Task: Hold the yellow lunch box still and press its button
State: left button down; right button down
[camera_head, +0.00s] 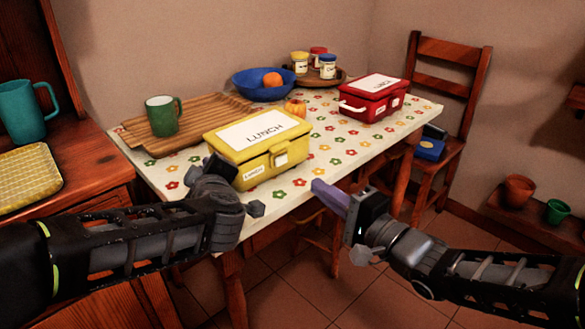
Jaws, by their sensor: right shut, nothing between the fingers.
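The yellow lunch box (258,151) stands closed on the flowered tablecloth near the table's front edge. Its lid carries a large white label with "LUNCH" on it. A pale button or latch (281,160) shows on its front face. My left gripper (221,168) is at the box's front left corner and overlaps it in the picture. I cannot tell whether it touches the box, and its finger gap is hidden. My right gripper (330,195), with purple fingers, is shut and empty. It is in front of the table edge, to the right of and below the button, apart from the box.
A green mug (163,116) stands on a wooden tray (205,112) behind the box. A blue bowl (250,91) with an orange, jars and a red lunch box (371,101) are farther back. A small orange pumpkin-like item (295,107) is close behind the box. A chair (452,75) stands at right.

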aim_at(282, 162)
pick_arm(q)
jog(key=shift+f, duration=0.2)
pick_arm(e)
jog(key=x, duration=0.9)
jog(key=shift+w, duration=0.1)
jog(key=shift+x, duration=0.95)
pick_arm(q)
jog(key=shift+d, duration=0.15)
pick_arm(e)
jog(key=shift+a, duration=0.1)
pick_arm(q)
jog(key=shift+r, duration=0.1)
jog(key=shift+d, duration=0.1)
pick_arm(e)
jog(key=shift+s, duration=0.25)
pick_arm(q)
jog(key=shift+a, duration=0.3)
pick_arm(e)
jog(key=v, duration=1.4)
jog(key=shift+w, duration=0.2)
